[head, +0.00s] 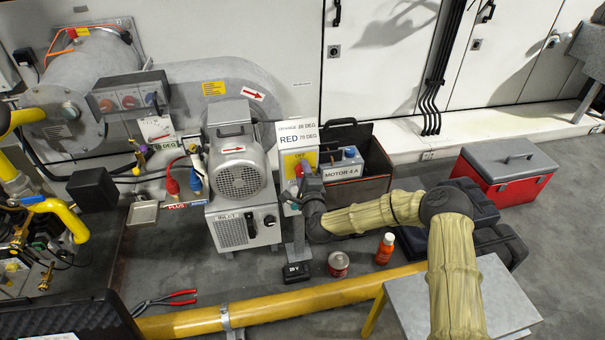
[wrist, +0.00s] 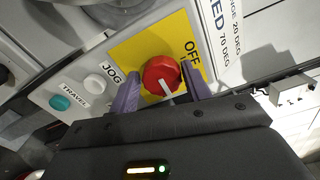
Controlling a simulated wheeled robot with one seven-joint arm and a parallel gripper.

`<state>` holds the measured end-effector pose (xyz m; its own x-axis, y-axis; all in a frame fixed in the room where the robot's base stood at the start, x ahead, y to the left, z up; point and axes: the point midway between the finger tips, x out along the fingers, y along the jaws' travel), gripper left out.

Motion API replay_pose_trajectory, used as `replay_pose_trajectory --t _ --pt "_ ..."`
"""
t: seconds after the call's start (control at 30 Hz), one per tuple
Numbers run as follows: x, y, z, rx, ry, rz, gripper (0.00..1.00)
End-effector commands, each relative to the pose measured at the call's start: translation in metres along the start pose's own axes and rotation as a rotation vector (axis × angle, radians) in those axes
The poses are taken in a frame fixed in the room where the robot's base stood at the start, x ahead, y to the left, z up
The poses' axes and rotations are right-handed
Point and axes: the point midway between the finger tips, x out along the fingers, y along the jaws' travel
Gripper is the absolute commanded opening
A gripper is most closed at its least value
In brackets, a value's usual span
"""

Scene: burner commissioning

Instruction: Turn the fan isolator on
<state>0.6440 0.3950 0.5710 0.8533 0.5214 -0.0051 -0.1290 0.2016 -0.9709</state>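The fan isolator is a red rotary knob (wrist: 160,74) with a white pointer line, on a yellow plate (wrist: 127,53) marked OFF. In the head view the yellow plate (head: 291,158) is on a grey post box beside the fan motor (head: 241,178), with the knob partly hidden by my gripper (head: 307,184). In the wrist view my gripper (wrist: 161,77) has one purple finger on each side of the knob. Narrow gaps seem to show between fingers and knob, so it looks open. The pointer line slants toward the gripper body, away from the OFF label.
JOG (wrist: 93,83) and TRAVEL (wrist: 61,103) buttons sit beside the plate. A label card (head: 297,134) stands above the box. A yellow pipe (head: 280,299) crosses the foreground.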

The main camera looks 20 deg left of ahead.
Motion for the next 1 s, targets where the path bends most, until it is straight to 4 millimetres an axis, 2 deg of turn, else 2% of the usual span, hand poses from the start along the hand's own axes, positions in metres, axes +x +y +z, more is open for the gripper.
replay_pose_trajectory --t 0.37,0.53,0.67,1.0 --pt "0.0 -0.002 0.001 -0.002 -0.002 -0.003 0.61" --pt "-0.01 -0.002 0.001 -0.002 -0.003 -0.002 0.61" --pt "-0.027 -0.003 0.001 -0.002 -0.003 -0.002 0.61" --pt "-0.087 -0.003 0.001 -0.001 -0.002 0.001 0.61"
